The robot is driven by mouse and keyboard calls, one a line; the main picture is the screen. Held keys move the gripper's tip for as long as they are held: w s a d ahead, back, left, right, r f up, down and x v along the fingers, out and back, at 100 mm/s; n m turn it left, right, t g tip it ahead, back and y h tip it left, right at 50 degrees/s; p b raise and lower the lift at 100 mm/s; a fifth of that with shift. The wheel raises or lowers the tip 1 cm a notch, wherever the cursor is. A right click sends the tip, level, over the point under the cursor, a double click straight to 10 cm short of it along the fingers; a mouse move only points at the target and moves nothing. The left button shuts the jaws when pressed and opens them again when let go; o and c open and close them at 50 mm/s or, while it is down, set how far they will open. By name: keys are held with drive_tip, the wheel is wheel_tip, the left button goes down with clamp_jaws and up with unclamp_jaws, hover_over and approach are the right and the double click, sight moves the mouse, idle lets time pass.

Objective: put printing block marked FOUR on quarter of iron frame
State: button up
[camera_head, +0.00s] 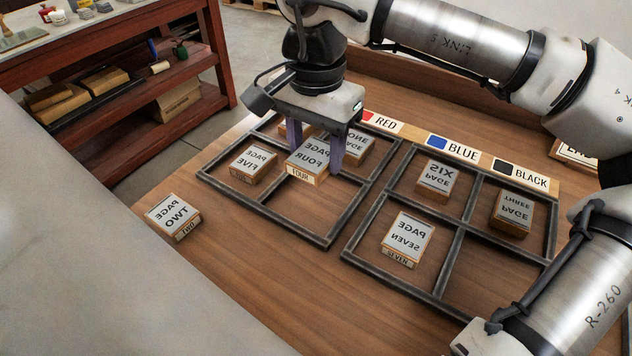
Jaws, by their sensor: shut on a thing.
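The printing block marked FOUR (307,175) has a white top with mirrored lettering and a FOUR label on its front side. My gripper (315,150) is shut on it, with one purple finger on each side. The block appears held above the left iron frame (270,208), near its middle. That frame's front right quarter is empty. Block FIVE (252,164) lies in its front left quarter and block ONE (356,146) in its back right quarter. Another block in the back left quarter is mostly hidden behind my gripper.
The right iron frame (388,283) holds blocks SIX (437,177), THREE (512,211) and SEVEN (408,236); its front right quarter is empty. Block TWO (172,214) lies on bare wood at left. RED (382,122), BLUE (452,148) and BLACK (520,174) labels stand behind the frames.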

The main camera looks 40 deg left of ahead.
sight(316, 195)
drive_tip(key=shift+f+b, duration=0.3)
drive_tip(key=shift+f, duration=3.25)
drive_tip(key=shift+f, duration=0.15)
drive_tip(key=o, duration=1)
wheel_tip(316, 195, up, 12)
drive_tip(key=shift+r+p, duration=0.2)
drive_tip(key=shift+p, duration=0.4)
